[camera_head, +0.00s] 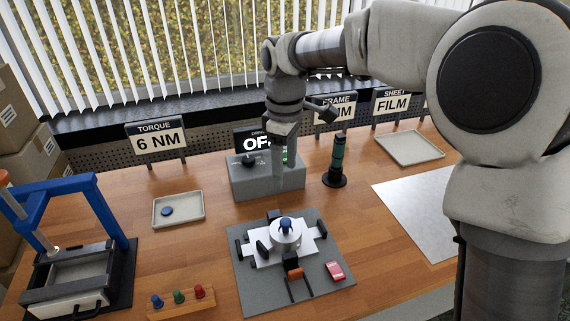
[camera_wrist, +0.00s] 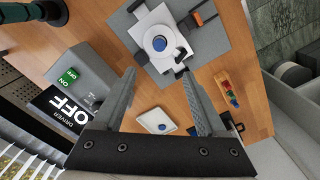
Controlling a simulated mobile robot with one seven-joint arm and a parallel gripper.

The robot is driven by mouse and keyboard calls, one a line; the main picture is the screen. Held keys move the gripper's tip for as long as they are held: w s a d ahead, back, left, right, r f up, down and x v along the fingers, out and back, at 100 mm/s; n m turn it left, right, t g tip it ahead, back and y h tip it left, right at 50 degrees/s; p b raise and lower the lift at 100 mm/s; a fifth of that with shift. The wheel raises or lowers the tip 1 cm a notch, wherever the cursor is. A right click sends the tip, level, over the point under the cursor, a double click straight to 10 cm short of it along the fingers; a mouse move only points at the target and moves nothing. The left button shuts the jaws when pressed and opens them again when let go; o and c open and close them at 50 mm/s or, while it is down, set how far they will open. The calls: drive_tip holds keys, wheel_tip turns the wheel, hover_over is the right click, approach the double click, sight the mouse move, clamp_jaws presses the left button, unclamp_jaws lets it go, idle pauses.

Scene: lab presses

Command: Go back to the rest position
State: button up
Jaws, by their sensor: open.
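My gripper (camera_head: 281,130) hangs in the air in front of the OFF sign, above the grey switch box (camera_head: 268,181), at the back middle of the bench. In the wrist view my gripper (camera_wrist: 158,74) has its two fingers spread apart with nothing between them. The arm reaches in from the right of the head view and points down at the wrist. The fingertips are small and partly hard to make out in the head view.
A white fixture (camera_head: 261,249) with a blue-topped knob sits on a grey mat (camera_head: 256,291). A dark green driver (camera_head: 337,157) stands upright right of the box. A tray (camera_head: 179,221) holds a blue disc. A blue press (camera_head: 100,207) stands left. Signs line the back.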

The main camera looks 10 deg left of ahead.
idle(0.4)
drive_tip(key=s+d+r+m+t, duration=0.1)
drive_tip(key=s+d+r+m, duration=0.3)
drive_tip(key=d, duration=0.4)
drive_tip(key=s+d+r+m+t, duration=0.2)
drive_tip(key=s+d+r+m, duration=0.15)
drive_tip(key=d, duration=0.45)
drive_tip(key=s+d+f+m+t, duration=0.2)
drive_tip(key=s+d+m, duration=0.7)
drive_tip(key=s+d, duration=0.2)
drive_tip(key=shift+s+f+t, duration=0.25)
drive_tip(key=shift+s+t, duration=0.05)
drive_tip(key=shift+s, duration=0.15)
